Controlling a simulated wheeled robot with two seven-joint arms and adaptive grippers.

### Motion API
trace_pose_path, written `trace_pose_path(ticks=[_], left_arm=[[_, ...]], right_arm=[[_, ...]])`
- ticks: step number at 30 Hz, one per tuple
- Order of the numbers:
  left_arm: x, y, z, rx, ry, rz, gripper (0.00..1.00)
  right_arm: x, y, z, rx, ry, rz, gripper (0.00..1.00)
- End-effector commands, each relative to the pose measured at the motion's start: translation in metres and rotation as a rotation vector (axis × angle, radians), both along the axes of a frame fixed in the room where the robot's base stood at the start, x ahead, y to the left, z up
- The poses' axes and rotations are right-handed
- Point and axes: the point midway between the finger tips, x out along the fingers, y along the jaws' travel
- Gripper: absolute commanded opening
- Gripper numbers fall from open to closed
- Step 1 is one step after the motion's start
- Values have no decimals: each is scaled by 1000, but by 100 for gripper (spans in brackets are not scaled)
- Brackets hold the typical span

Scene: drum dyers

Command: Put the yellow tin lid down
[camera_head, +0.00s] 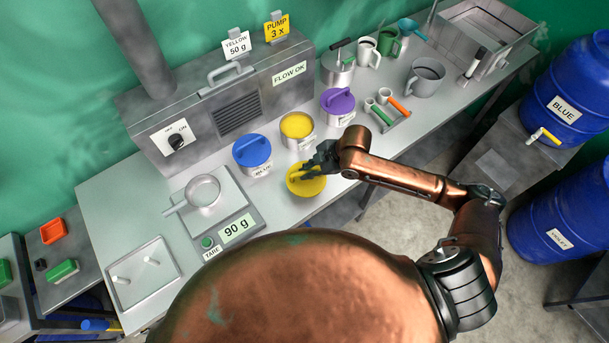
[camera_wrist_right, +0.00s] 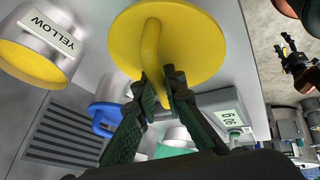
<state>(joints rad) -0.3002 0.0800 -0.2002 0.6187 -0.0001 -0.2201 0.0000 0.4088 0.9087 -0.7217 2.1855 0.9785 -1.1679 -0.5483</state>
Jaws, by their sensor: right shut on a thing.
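The yellow lid (camera_head: 304,187) is a round disc with a raised bar handle, over the worktop in front of the open yellow tin (camera_head: 297,126). My right gripper (camera_head: 314,172) is shut on the lid's handle; the wrist view shows both fingers (camera_wrist_right: 161,82) on the handle bar of the lid (camera_wrist_right: 201,45). I cannot tell whether the lid touches the worktop. The yellow tin, labelled YELLOW, also shows in the wrist view (camera_wrist_right: 52,38) with yellow inside it.
The blue-lidded tin (camera_head: 252,150) stands left of the lid, and the purple-lidded tin (camera_head: 338,102) behind right. A scale (camera_head: 236,231) reading 90 g carries a pan (camera_head: 203,192). The worktop's front edge (camera_head: 283,228) is close to the lid.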

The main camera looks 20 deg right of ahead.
Motion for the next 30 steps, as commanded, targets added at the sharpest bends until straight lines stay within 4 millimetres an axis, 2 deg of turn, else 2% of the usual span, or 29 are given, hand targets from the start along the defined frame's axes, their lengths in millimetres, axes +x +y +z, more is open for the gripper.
trace_pose_path(ticks=[8, 14, 23, 24, 30], left_arm=[[1, 0, 1, 0, -2, 0, 50], [2, 0, 7, 0, -3, 0, 50], [2, 0, 6, 0, -3, 1, 50], [2, 0, 6, 0, -3, 1, 50], [2, 0, 6, 0, -3, 0, 50]], right_arm=[[13, 5, -17, 1, 0, -1, 0], [11, 4, -43, 2, 1, -1, 0], [11, 3, -46, 0, -1, 0, 0], [11, 3, -47, 0, -1, 0, 11], [11, 3, -46, 0, -1, 0, 24]])
